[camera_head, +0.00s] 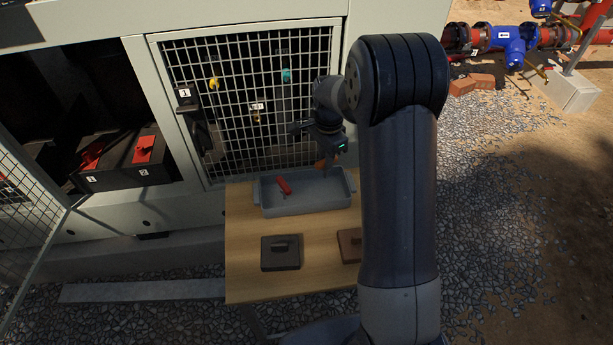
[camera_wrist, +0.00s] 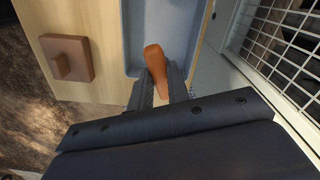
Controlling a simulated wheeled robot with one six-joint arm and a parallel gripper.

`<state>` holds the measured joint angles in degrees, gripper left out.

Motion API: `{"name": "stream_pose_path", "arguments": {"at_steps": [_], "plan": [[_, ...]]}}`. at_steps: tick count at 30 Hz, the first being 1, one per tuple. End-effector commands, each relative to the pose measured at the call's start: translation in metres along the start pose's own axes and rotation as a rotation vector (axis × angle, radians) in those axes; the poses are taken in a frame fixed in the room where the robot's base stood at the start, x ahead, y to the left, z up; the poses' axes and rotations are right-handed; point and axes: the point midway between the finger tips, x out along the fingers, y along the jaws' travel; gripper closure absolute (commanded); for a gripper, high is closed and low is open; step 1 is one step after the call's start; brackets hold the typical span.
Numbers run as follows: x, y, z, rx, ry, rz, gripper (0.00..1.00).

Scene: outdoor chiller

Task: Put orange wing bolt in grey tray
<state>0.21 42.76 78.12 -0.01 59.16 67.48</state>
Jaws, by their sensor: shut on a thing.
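The orange wing bolt (camera_wrist: 156,65) is between the fingers of my gripper (camera_wrist: 160,88) in the wrist view. My gripper is shut on it. In the head view my gripper (camera_head: 326,165) hangs above the right end of the grey tray, with a bit of orange at its tip. The grey tray (camera_head: 305,205) stands at the back of the wooden table; its blue-grey floor and wall also show in the wrist view (camera_wrist: 134,40). A red wing-shaped piece (camera_head: 284,185) lies in the tray's left part. The bolt appears over the tray's right end; its height above the floor is unclear.
A dark block with a knob (camera_head: 281,253) and a brown block with a knob (camera_head: 349,244), partly behind my arm, stand on the wooden table (camera_head: 245,285). A mesh panel (camera_head: 255,100) rises behind the tray. A black box with red handles (camera_head: 130,165) is at the left.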

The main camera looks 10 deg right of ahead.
Motion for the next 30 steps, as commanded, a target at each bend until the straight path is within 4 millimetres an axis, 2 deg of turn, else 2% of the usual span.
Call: {"name": "stream_pose_path", "arguments": {"at_steps": [3, 11, 16, 26, 27, 30], "plan": [[0.022, 0.001, 0.000, -0.001, -0.002, 0.005, 1.00], [0.044, 0.000, 0.000, -0.002, -0.001, 0.002, 1.00], [0.067, 0.001, 0.000, -0.003, -0.001, 0.003, 1.00], [0.074, 0.000, 0.000, -0.003, 0.000, -0.001, 1.00], [0.074, 0.000, 0.000, -0.003, 0.000, -0.001, 0.81], [0.074, 0.000, 0.000, -0.003, 0.000, -0.001, 0.73]]}}
